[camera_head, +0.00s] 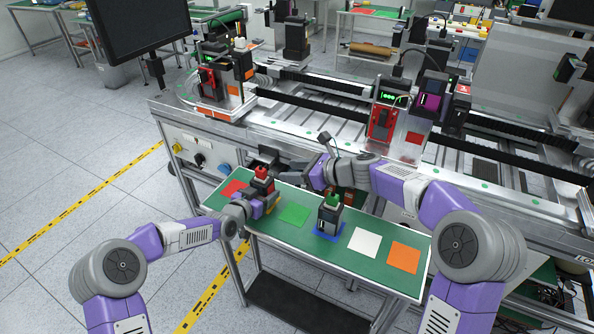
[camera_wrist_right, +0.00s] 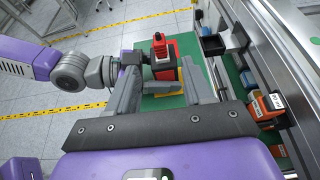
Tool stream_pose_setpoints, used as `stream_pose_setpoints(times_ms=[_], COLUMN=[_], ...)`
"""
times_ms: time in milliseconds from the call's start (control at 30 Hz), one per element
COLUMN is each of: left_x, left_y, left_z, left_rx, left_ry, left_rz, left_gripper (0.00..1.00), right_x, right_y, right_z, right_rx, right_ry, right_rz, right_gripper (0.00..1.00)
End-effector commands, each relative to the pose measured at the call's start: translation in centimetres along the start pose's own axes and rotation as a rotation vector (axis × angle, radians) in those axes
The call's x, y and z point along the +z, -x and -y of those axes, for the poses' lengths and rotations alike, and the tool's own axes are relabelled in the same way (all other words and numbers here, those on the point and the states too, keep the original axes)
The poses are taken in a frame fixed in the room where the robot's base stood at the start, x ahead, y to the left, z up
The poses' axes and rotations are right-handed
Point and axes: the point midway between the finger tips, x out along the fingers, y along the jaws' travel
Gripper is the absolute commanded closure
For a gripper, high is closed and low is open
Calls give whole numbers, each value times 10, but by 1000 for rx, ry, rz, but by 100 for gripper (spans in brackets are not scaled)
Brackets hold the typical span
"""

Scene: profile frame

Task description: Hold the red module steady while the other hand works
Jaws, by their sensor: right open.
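The red module (camera_head: 263,180), with a red top and dark body, stands at the left part of the green table (camera_head: 308,243); it also shows in the right wrist view (camera_wrist_right: 163,48). It appears upright by a yellow square (camera_head: 273,204). My left gripper (camera_head: 245,204) is at the module's near left side, and its fingers are too small and partly hidden to tell whether they grip it. My right gripper (camera_wrist_right: 160,72) is open and empty, reaching from the right, with the module visible ahead between its fingers.
A green-topped module (camera_head: 330,214) stands on a blue square. Red (camera_head: 233,188), green (camera_head: 294,214), white (camera_head: 365,242) and orange (camera_head: 404,257) squares lie on the table. A conveyor frame (camera_head: 300,120) with machine units stands behind. Orange-fronted bins (camera_wrist_right: 265,105) are right of my right gripper.

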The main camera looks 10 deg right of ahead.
Motion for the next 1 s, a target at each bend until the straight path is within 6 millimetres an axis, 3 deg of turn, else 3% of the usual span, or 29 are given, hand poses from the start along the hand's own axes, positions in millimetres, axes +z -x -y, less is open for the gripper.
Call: stream_pose_setpoints(times_ms=[500, 700, 1000], left_x=[-1, -1, -1], left_y=[0, 0, 0], left_z=[0, 0, 0], left_rx=[0, 0, 0], left_ry=[0, 0, 0], left_rz=[-2, -2, -2], left_gripper=[69, 69, 69], right_x=[0, 0, 0], right_y=[-92, -107, -109], right_z=[-2, -1, -1], right_rx=[4, 2, 2], right_ry=[5, 7, 7], right_rz=[0, -1, -1], right_gripper=[49, 49, 49])
